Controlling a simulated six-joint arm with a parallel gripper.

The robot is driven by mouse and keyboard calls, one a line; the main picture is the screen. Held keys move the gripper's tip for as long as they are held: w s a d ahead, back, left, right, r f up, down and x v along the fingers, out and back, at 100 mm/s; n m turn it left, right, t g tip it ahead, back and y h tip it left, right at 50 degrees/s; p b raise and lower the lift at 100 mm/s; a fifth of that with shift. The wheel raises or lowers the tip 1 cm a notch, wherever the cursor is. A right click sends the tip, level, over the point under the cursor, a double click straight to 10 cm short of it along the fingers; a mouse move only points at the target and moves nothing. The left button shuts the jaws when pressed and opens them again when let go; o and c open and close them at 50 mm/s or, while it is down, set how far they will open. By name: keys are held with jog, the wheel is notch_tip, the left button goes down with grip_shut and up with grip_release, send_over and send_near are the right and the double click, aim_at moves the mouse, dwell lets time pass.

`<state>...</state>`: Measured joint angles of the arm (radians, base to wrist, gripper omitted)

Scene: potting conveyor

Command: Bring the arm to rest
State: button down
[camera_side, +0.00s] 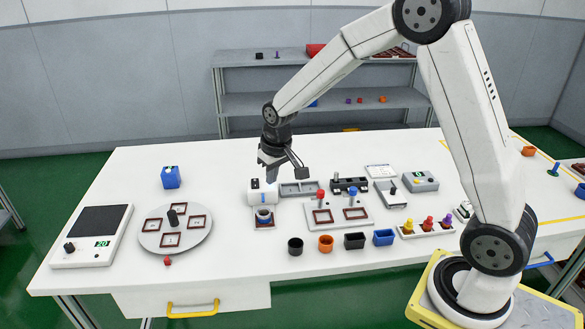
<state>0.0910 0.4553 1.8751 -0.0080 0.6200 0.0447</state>
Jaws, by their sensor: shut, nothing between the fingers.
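My gripper (272,175) hangs from my arm over the back middle of the white table (120,175). It is shut and holds nothing. It is above and near a small white box-shaped device (262,192), and the picture does not show clearly how much room is between them. My arm reaches in from the right, bent high at the elbow.
A round grey turntable (188,244) and a scale (92,236) stand at left, with a blue box (171,177) behind. Small pots, including an orange one (325,243), line the front. A plate with red and blue knobs (338,215) lies right of my gripper.

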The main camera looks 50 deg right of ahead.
jog(key=s+a, duration=0.2)
jog(key=s, duration=0.7)
jog(key=s+a+f+n, duration=0.1)
jog(key=s+a, duration=0.1)
jog(key=s, duration=0.7)
jog(key=shift+s+a, duration=0.15)
jog(key=shift+s, duration=0.05)
